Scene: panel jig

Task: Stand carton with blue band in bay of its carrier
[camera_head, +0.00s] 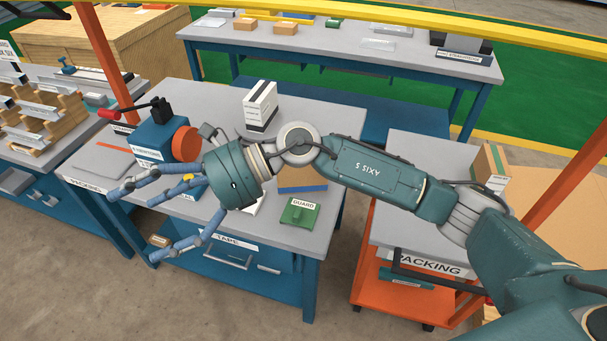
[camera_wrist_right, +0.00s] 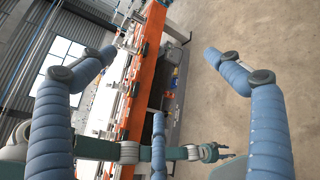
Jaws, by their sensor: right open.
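My right gripper (camera_head: 165,215) reaches in from the right over the near left part of the middle bench, its blue fingers spread and empty. The fingers also show open in the right wrist view (camera_wrist_right: 160,95). A tan item with a blue band (camera_head: 303,188) lies on the bench, mostly hidden behind my right arm; I cannot tell whether it is the carton. A white carton with dark bands (camera_head: 260,106) stands upright behind the arm. I cannot pick out the carrier. In the right wrist view, a teal arm, apparently my left, ends in a small, unclear gripper (camera_wrist_right: 230,154).
A blue machine with an orange disc (camera_head: 158,138) stands on the bench beside my gripper. A green guard (camera_head: 299,212) lies near the front edge. A tan carton with a green band (camera_head: 491,165) stands on the packing cart (camera_head: 405,150) at right. Another bench (camera_head: 340,48) is behind.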

